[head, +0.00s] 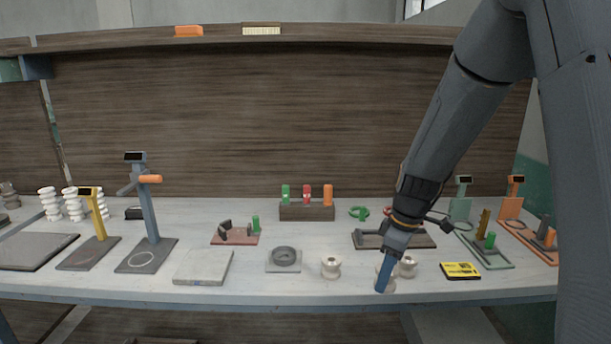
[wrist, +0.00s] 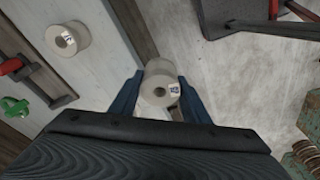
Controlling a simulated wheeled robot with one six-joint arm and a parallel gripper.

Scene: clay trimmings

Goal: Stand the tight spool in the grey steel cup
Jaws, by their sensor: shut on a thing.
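My gripper (head: 383,284) is low at the front edge of the bench, right of centre. It is shut on a pale spool (wrist: 157,88), with one blue finger on each side in the wrist view. The held spool has a small printed label on its end face; in the head view the finger largely hides it. A second labelled spool (head: 331,267) stands to the left, and it also shows in the wrist view (wrist: 67,38). A third spool (head: 408,266) stands just right of my gripper. A dark grey round cup (head: 285,255) sits on a light plate left of the spools.
A yellow-and-black card (head: 460,271) lies to the right. A pale slab (head: 203,267) lies at the left front. A rack with green, red and orange pieces (head: 307,211) stands behind. Upright gauges stand at both sides. The bench front edge (head: 300,298) is close to my gripper.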

